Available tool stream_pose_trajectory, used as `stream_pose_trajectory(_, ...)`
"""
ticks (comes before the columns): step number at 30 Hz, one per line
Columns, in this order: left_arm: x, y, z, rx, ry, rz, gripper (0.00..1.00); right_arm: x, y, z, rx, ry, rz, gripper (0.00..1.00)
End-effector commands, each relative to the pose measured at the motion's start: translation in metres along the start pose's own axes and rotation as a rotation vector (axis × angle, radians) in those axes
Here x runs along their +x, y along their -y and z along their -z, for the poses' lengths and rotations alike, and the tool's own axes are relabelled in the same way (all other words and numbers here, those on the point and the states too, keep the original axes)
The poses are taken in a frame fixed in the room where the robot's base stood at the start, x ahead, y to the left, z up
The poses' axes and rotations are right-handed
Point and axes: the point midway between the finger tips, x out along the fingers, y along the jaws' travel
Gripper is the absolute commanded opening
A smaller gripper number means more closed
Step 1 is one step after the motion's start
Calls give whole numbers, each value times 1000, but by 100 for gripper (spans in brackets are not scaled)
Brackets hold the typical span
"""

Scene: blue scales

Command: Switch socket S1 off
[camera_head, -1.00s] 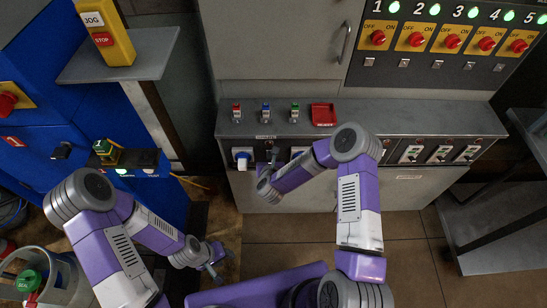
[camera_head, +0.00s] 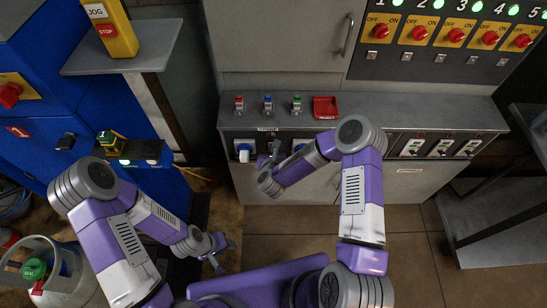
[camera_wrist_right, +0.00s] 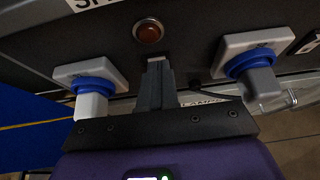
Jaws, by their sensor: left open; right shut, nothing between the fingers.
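A row of sockets sits on the dark front panel of the grey bench. In the right wrist view a socket with a blue ring and white plug (camera_wrist_right: 92,90) is at left, and another with a blue ring and grey plug (camera_wrist_right: 252,70) is at right. No S1 label is readable. My right gripper (camera_wrist_right: 156,68) is shut and empty, its tips at the panel just below the lamp; a switch behind them is hidden. It also shows in the head view (camera_head: 274,150). My left gripper (camera_head: 222,255) is open over the floor.
The bench top (camera_head: 400,115) carries small coloured pieces and a red tray (camera_head: 325,107). A panel of red rotary switches (camera_head: 455,35), with lit green lamps, is on the wall above right. Blue cabinets (camera_head: 40,140) stand left; a gas bottle (camera_head: 70,285) is at lower left.

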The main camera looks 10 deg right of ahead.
Motion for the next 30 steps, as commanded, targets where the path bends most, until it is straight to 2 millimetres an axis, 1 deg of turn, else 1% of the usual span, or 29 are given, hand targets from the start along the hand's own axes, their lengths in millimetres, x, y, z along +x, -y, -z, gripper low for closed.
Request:
stream_pose_trajectory(3, 2, 1, 0, 0, 0, 0, 43, -17, -10, 7, -6, -3, -16, 0)
stream_pose_trajectory(9, -13, -5, -1, 0, 0, 0, 43, -66, -9, -7, -7, -2, -16, 0)
stream_pose_trajectory(12, -17, -6, -1, 0, 0, 0, 43, -85, -9, -10, -7, -1, -16, 0)
stream_pose_trajectory(15, -20, -8, -1, 0, 0, 0, 43, -100, -8, -13, -7, -2, -15, 0)
stream_pose_trajectory(18, -22, -8, -1, 0, 0, 0, 43, -109, -8, -14, -6, 0, -15, 0)
stream_pose_trajectory(21, -22, -8, -1, 0, 0, 0, 43, -114, -8, -15, -6, 0, -14, 0)
stream_pose_trajectory(30, -22, -8, -1, 0, 0, 0, 43, -115, -8, -15, -6, 0, -13, 0)
